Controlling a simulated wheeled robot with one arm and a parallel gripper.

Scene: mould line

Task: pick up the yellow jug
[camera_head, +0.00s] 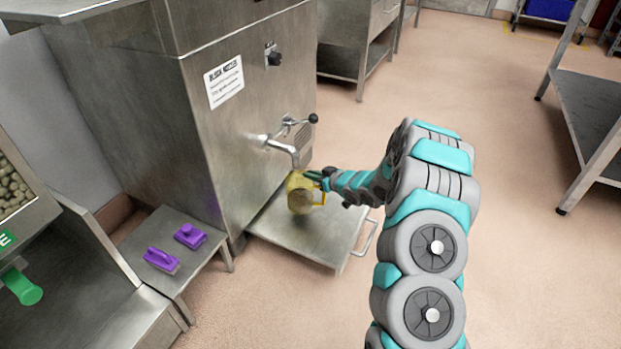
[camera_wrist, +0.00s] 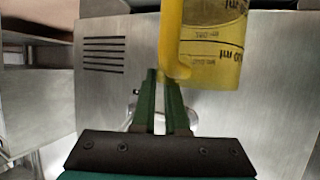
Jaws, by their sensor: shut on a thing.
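The yellow jug (camera_head: 299,193) is under the spout of the steel machine, over the low steel platform. Its see-through yellow body with printed markings (camera_wrist: 214,52) fills the upper right of the wrist view. My gripper (camera_head: 322,180) reaches it from the right, at its handle. In the wrist view my gripper's two green fingers (camera_wrist: 163,82) are shut on the jug's yellow handle (camera_wrist: 172,45). I cannot tell whether the jug's base touches the platform. What the jug holds is unclear.
The spout (camera_head: 285,147) with its lever (camera_head: 300,121) hangs just above the jug. The low platform (camera_head: 325,215) has a wire handle at its right. Open floor (camera_head: 525,250) lies to the right.

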